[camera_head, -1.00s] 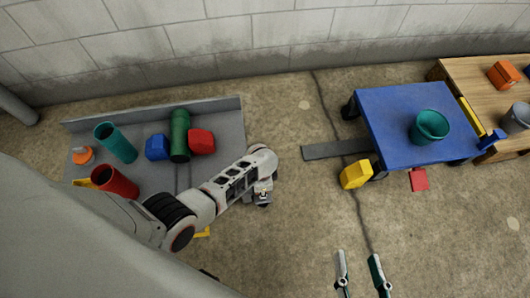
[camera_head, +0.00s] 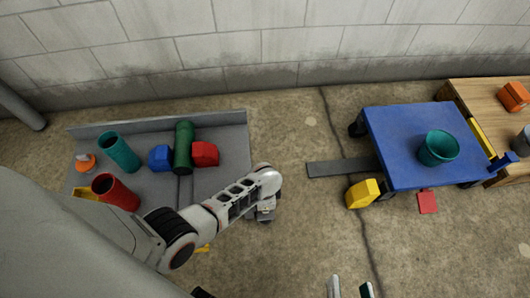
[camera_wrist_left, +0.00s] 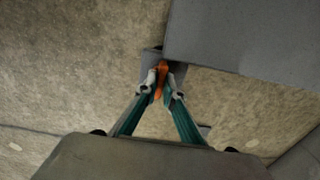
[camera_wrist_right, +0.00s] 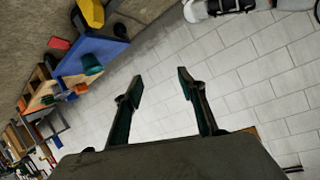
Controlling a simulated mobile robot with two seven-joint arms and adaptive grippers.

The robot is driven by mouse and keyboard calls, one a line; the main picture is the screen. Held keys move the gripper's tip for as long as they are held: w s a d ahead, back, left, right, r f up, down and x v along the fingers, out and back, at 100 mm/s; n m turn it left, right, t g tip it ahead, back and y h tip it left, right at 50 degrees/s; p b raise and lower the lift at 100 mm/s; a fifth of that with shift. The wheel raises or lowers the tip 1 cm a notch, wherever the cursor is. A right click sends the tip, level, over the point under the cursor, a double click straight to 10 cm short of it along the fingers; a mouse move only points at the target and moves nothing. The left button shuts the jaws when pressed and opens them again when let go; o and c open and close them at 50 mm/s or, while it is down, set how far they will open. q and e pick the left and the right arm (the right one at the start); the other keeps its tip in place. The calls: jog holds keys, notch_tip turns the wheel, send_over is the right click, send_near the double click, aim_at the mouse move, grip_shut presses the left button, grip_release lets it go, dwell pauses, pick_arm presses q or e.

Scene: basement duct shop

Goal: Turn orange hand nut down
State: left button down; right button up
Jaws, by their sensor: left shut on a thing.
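The orange hand nut (camera_wrist_left: 160,78) shows in the left wrist view as a narrow orange piece between my left fingertips. My left gripper (camera_wrist_left: 162,92) is shut on it beside the edge of a grey slab. What it is mounted on is mostly hidden. In the head view my left arm comes in from the left, and its fingers and this nut cannot be made out. My right gripper (camera_wrist_right: 158,88) is open and empty in the right wrist view. In the head view its fingertips (camera_head: 350,289) show at the bottom edge, far from the nut.
A grey bench (camera_head: 218,130) holds a teal tube (camera_head: 119,152), a red tube (camera_head: 116,192), a green cylinder (camera_head: 183,147), blue (camera_head: 160,158) and red blocks (camera_head: 205,153), and an orange round piece (camera_head: 85,163). A blue cart (camera_head: 395,135) carries a teal bucket (camera_head: 438,148).

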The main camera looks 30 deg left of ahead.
pick_arm(q)
jog(key=shift+a+m+p, duration=0.15)
jog(key=shift+m+p, duration=0.15)
jog(key=shift+m, duration=0.7)
jog(key=m, duration=0.2)
jog(key=shift+m, duration=0.4)
jog(key=m, duration=0.3)
jog(key=shift+m+p, duration=0.3)
jog(key=m, duration=0.6)
jog(key=shift+f, duration=0.1)
jog(key=m, duration=0.2)
jog(key=shift+m, duration=0.6)
pick_arm(e)
jog(key=shift+w+d+r+n, duration=0.1)
jog(key=shift+w+d+n, duration=0.05)
jog(key=shift+d+n, duration=0.25)
jog(key=shift+w+d+r+n, duration=0.1)
jog(key=shift+d+n, duration=0.2)
jog(key=shift+d, duration=0.1)
jog(key=shift+s, duration=0.1)
